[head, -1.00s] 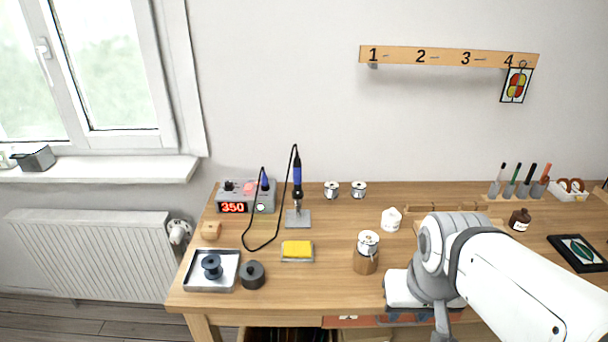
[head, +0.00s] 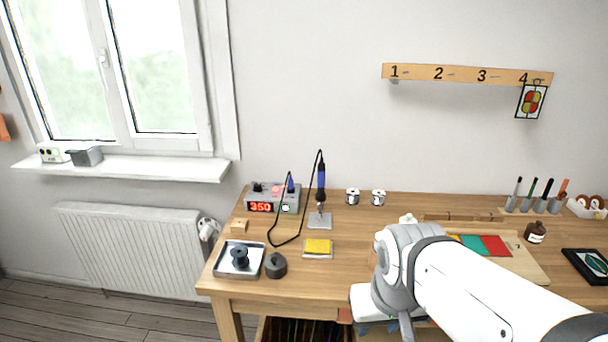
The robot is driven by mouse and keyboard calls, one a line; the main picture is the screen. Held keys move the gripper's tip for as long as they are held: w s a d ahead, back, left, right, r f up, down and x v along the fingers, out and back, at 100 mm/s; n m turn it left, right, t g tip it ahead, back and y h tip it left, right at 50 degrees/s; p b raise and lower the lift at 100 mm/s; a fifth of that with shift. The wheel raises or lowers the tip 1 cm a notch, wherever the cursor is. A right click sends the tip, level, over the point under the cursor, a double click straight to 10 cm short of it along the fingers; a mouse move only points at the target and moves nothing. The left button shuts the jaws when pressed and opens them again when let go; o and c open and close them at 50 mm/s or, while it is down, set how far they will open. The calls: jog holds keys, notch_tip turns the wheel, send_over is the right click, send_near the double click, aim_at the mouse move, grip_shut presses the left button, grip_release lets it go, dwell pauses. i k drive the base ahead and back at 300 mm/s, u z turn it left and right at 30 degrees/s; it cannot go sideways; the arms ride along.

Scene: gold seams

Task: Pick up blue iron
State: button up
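The blue-handled soldering iron (head: 321,178) stands upright in its grey stand (head: 320,221) towards the back left of the table. A black cord runs from it in a loop to the grey soldering station (head: 272,200), whose red display reads 350. My white and grey arm reaches in from the lower right. My gripper is not visible; only arm links show, well to the right of the iron and in front of it.
A yellow sponge (head: 318,246), a dark round pot (head: 276,265) and a metal tray (head: 239,259) with a dark spool lie in front of the iron. Two small tins (head: 352,197) stand right of it. A board with coloured pieces (head: 485,246) lies behind my arm.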

aim_at(321, 169)
jog(key=i, duration=1)
jog(key=u, duration=0.05)
